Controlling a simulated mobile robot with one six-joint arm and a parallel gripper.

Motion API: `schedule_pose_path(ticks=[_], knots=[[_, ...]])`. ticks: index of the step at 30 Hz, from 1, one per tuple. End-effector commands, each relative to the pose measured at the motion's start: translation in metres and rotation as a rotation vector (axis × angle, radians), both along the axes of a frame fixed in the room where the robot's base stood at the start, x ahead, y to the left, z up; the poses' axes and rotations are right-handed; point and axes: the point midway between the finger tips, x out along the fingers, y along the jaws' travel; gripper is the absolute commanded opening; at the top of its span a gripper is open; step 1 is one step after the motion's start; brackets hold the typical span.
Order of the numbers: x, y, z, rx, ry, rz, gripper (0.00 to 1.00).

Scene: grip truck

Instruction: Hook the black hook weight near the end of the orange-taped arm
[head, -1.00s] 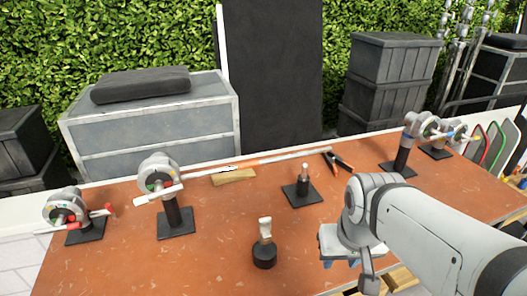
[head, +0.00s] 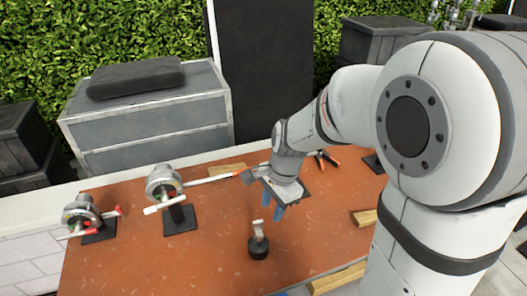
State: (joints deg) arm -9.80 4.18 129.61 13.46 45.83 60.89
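The black hook weight (head: 258,249), a dark round block with a pale upright piece on top, stands on the orange-brown table near its front middle. The long pale arm (head: 208,181) reaches right from the second clamp stand. A short orange-red stretch (head: 251,171) shows on it, and its far end is hidden behind my gripper. My gripper (head: 272,207) points down above the table, behind and slightly right of the weight and apart from it. Its blue fingertips look parted, with nothing visible between them.
Two clamp stands (head: 179,219) (head: 98,231) with short rods stand on the left. A wooden block (head: 227,170) lies behind the long arm. Red-handled pliers (head: 327,158) lie at the back. My arm covers the right side. The table's front left is clear.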

Motion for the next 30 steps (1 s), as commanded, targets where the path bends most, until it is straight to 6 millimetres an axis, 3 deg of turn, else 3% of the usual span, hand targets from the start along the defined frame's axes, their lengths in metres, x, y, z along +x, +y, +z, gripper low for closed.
schedule_pose_path(ticks=[1,7,17,30], knots=[[0.006,0.007,0.008,0.005,0.033,-0.064,0.36],[0.017,0.019,0.001,0.015,0.086,-0.217,0.36],[0.016,0.022,-0.018,0.015,0.090,-0.229,0.36],[0.014,0.030,-0.060,0.016,0.089,-0.228,0.36]])
